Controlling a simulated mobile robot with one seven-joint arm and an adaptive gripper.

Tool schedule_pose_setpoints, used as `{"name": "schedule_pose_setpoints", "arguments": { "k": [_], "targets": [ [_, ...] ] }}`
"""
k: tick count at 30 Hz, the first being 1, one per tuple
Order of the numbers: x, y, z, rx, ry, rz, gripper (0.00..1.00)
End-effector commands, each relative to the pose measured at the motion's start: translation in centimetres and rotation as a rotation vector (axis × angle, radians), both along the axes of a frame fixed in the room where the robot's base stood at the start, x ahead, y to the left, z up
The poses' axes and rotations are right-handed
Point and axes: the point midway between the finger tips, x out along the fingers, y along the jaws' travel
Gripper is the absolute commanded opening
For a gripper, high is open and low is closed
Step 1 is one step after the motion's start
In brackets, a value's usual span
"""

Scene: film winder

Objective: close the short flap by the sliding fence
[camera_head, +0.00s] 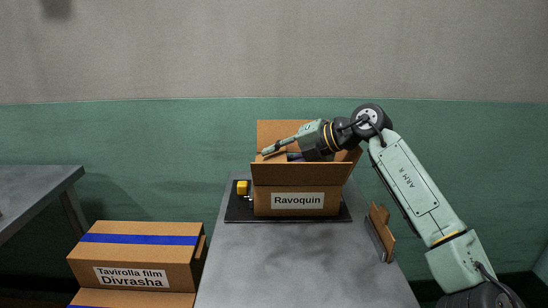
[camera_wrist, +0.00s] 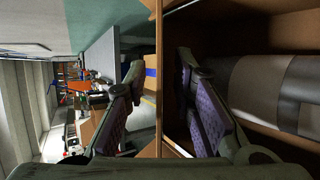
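The cardboard carton labelled Ravoquin (camera_head: 275,211) stands open on a black mat. Its back flap (camera_head: 270,132) stands up, its front flap (camera_head: 300,175) leans toward me, and a short flap (camera_head: 348,159) shows at the right. My gripper (camera_head: 264,153) reaches across the carton top to its left end. In the wrist view its purple-padded fingers (camera_wrist: 160,62) are apart. A cardboard edge (camera_wrist: 159,85) runs between them, with one finger inside the carton and one outside. I see no clear contact. I cannot make out which part is the sliding fence.
A grey and dark roll (camera_wrist: 275,85) lies inside the carton. A yellow object (camera_head: 243,187) sits at the mat's left (camera_head: 240,213). A brown-and-grey piece (camera_head: 381,232) stands at the table's right edge. The front table (camera_head: 290,265) is clear. A blue-taped carton (camera_head: 185,262) is left.

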Motion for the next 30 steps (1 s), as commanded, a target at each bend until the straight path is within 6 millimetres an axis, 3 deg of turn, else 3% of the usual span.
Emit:
{"name": "schedule_pose_setpoints", "arguments": {
  "k": [15,21,30],
  "targets": [
    [-3.7,-7.8,4.7,0.001,-0.002,-0.003,0.23],
    [-4.3,-8.9,5.4,0.001,-0.001,-0.002,0.23],
    [-4.4,-8.9,5.4,0.001,-0.001,0.001,0.2]
  ]
}}
